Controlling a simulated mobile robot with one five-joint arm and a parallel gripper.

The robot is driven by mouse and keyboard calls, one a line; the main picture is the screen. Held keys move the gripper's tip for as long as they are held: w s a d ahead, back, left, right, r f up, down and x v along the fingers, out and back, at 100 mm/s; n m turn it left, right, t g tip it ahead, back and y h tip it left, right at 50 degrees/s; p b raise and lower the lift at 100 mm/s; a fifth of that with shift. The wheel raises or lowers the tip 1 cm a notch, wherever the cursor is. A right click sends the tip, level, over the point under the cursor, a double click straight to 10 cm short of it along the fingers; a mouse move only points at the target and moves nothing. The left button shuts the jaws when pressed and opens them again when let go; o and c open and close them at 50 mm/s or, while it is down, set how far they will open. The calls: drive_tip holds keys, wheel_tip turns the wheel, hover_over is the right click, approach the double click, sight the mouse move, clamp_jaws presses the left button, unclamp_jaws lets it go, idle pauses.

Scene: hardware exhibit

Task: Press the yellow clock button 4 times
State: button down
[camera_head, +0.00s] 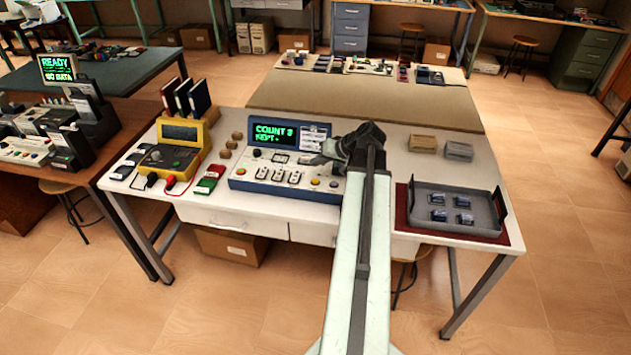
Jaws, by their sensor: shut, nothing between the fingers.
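A blue and white console (285,178) stands on the white table, its green screen (286,134) reading "COUNT 3" with a second line that looks like "KEPT -". A round yellow button (314,182) is on the right part of its sloped front panel. White switches or keys are in the panel's middle, and a small reddish button is at its left. My gripper (312,160) is shut and empty, pointing left over the console's right side, just above and behind the yellow button. I cannot tell whether it touches the panel.
A yellow meter (170,158) with leads stands left of the console, with dark and coloured blocks beside it. A grey tray (456,196) with several small blue parts sits at right on a red mat. Two small boxes (459,150) stand behind it.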

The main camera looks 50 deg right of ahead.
idle(0.6)
wheel_tip(320, 180, up, 4)
drive_tip(key=p, duration=0.4)
hover_over(318, 182)
drive_tip(key=shift+f, duration=0.1)
drive_tip(key=shift+f, duration=0.15)
wheel_tip(318, 182, down, 8)
drive_tip(key=b, duration=0.9)
drive_tip(key=shift+f, duration=0.25)
idle(1.0)
drive_tip(key=shift+f+b, duration=0.45)
